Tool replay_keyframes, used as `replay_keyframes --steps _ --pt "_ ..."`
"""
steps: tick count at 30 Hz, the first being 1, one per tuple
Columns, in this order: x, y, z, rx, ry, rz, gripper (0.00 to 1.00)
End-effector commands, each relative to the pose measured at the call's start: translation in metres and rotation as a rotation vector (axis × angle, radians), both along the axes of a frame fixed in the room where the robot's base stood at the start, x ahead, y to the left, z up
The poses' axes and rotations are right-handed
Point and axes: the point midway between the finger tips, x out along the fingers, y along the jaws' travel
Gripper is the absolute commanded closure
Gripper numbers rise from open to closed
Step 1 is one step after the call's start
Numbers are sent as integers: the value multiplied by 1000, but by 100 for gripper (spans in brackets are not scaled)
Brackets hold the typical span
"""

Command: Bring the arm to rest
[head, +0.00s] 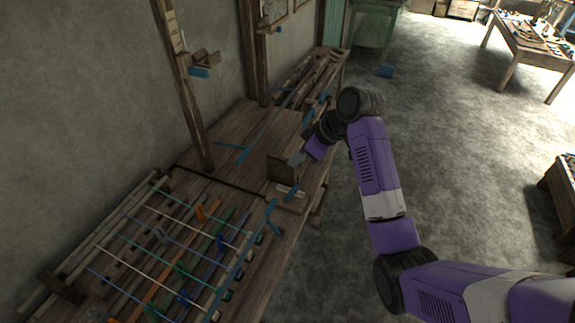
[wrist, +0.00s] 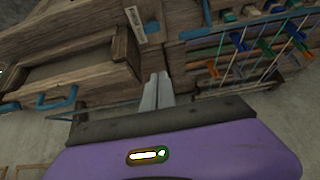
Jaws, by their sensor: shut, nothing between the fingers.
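My purple and grey arm reaches in from the lower right in the head view and bends over the aisle side of the wooden bench. My gripper (head: 297,159) is at the end of it, beside a small upright wooden box (head: 282,168) on the bench. In the wrist view my gripper (wrist: 158,88) shows two grey fingers together, with nothing between them. The fingers point toward the bench woodwork; I cannot tell whether they touch it.
The handloom frame (head: 170,250) with coloured rods and threads lies at the lower left. A wooden post (head: 185,85) stands by the wall. Blue handles (head: 272,212) stick out along the bench edge. A cluttered table (head: 535,50) stands far right.

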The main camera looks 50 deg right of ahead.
Motion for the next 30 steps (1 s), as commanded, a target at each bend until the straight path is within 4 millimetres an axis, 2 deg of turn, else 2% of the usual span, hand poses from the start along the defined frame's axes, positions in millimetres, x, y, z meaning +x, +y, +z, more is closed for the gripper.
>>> replay_keyframes --steps 7,25,30 --pt "-9 -3 10 -1 1 -1 100" --pt "-9 -3 10 3 2 -6 100" --pt "13 -19 24 -5 -92 -114 100"
